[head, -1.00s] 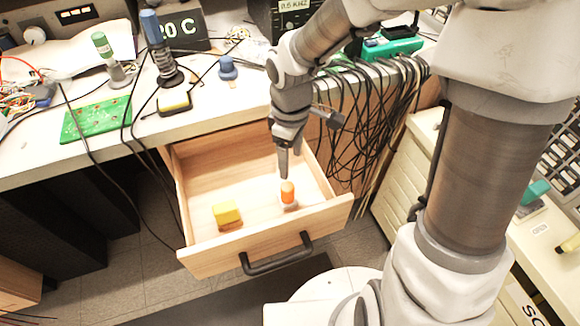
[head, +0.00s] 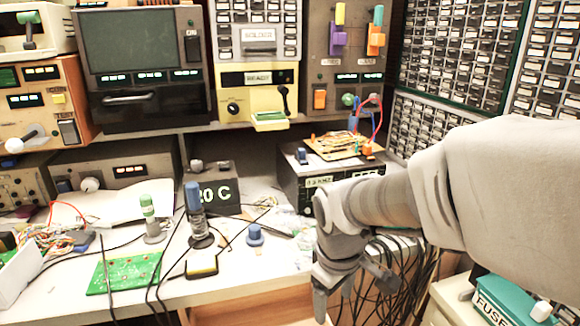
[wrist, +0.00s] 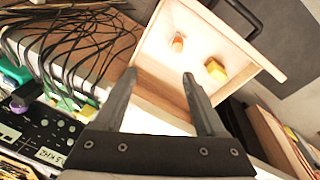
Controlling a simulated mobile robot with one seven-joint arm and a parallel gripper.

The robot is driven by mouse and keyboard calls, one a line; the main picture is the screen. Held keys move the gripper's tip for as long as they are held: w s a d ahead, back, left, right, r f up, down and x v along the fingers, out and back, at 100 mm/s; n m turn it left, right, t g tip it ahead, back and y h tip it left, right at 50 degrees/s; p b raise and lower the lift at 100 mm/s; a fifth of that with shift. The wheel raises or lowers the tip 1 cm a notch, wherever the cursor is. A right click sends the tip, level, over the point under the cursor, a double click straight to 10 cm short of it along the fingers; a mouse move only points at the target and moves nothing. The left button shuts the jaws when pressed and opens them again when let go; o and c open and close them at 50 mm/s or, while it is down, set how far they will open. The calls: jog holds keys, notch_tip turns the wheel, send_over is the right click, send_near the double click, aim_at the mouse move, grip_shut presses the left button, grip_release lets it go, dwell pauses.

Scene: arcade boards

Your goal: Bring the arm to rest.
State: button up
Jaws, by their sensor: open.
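My gripper (wrist: 158,77) is open and empty in the wrist view, its two fingers spread apart. It hangs above the open wooden drawer (wrist: 222,32) and points down toward it. Inside the drawer are an orange-topped peg (wrist: 178,43) and a yellow block (wrist: 215,69), both apart from the fingers. In the head view my arm reaches in from the right, and the gripper (head: 320,305) is low near the bottom edge, over the drawer (head: 245,310). The drawer's contents are out of the head view.
Black cables (head: 395,285) hang right of the gripper. A green FUSE box (head: 510,300) stands at lower right.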

jog(key=s+d+r+m+t+p, duration=0.1)
jog(key=s+d+r+m+p, duration=0.1)
jog(key=r, duration=0.5)
jog(key=s+d+r+m+t+p, duration=0.2)
jog(key=s+d+r+m+p, duration=0.1)
jog(key=s+r+m, duration=0.3)
jog(key=shift+s+d+r+t+y, duration=0.3)
jog(key=shift+s+d+r, duration=0.5)
jog(key=shift+s, duration=0.4)
